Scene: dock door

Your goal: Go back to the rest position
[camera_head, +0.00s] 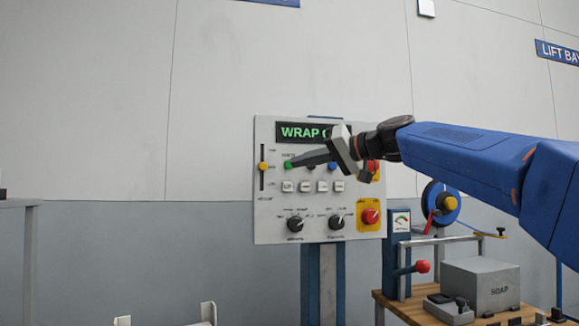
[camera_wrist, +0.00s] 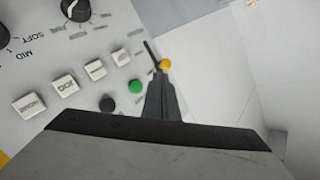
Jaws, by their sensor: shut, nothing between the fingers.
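My gripper (camera_head: 290,164) is in front of the upper part of a grey control panel (camera_head: 265,224), with my blue arm reaching in from the right. Its fingers are shut together with nothing between them. In the head view the fingertips are at the green button (camera_head: 287,166). In the wrist view the fingers (camera_wrist: 152,62) point toward the yellow slider knob (camera_wrist: 165,64), beside the green button (camera_wrist: 136,86). I cannot tell whether the fingertips touch the panel. The lit display (camera_head: 300,132) reads "WRAP" and a letter or more hidden by my gripper.
The panel stands on a blue post (camera_head: 311,285). A wooden-topped cart (camera_head: 400,306) at the lower right carries a grey SOAP block (camera_head: 482,285), a red-knobbed lever (camera_head: 422,267) and a blue reel (camera_head: 432,197).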

